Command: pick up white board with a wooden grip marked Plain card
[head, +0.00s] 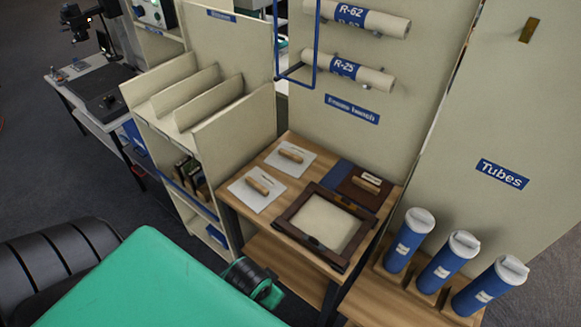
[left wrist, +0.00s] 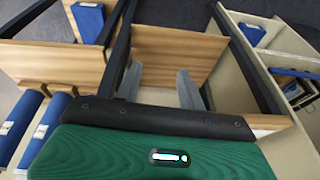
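Two white boards with wooden grips lie flat on the wooden bench in the head view: one at the back (head: 299,169) and one nearer the front left (head: 246,201). Their markings are too small to read, so I cannot tell which is Plain card. My left gripper (left wrist: 160,72) shows two grey fingers spread apart with nothing between them in the left wrist view. It is over the lower part of the bench, and neither white board shows there. In the head view its fingers are not visible. My right gripper is in neither view.
A dark wooden frame (head: 350,258) and a brown-and-blue board (head: 345,174) share the bench. Several blue tubes (head: 404,242) stand to the right. A divided beige shelf unit (head: 236,141) stands left of the bench. A blue wire frame (head: 314,50) hangs above.

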